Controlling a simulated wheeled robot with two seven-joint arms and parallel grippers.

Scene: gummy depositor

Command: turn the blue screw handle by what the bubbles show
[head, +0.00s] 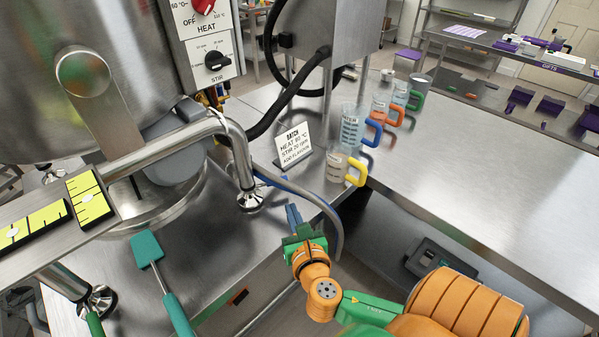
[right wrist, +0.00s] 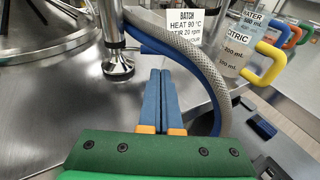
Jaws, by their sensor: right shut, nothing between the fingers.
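Two yellow-green bubble levels lie on the steel arm at left. The right level (head: 95,209) has its white bubble near the middle. The left level (head: 45,217) has its bubble toward its left end. My right gripper (head: 293,214) is shut and empty, its blue fingers (right wrist: 164,75) just short of the handle and hose, apart from the handle. My left gripper is not in view.
The grey hose (right wrist: 195,65) curves close by the fingers on the right. A batch sign (head: 293,145) and several cups with coloured handles (head: 340,165) stand beyond. A teal spatula (head: 148,250) lies at left. The bench at right (head: 470,160) is clear.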

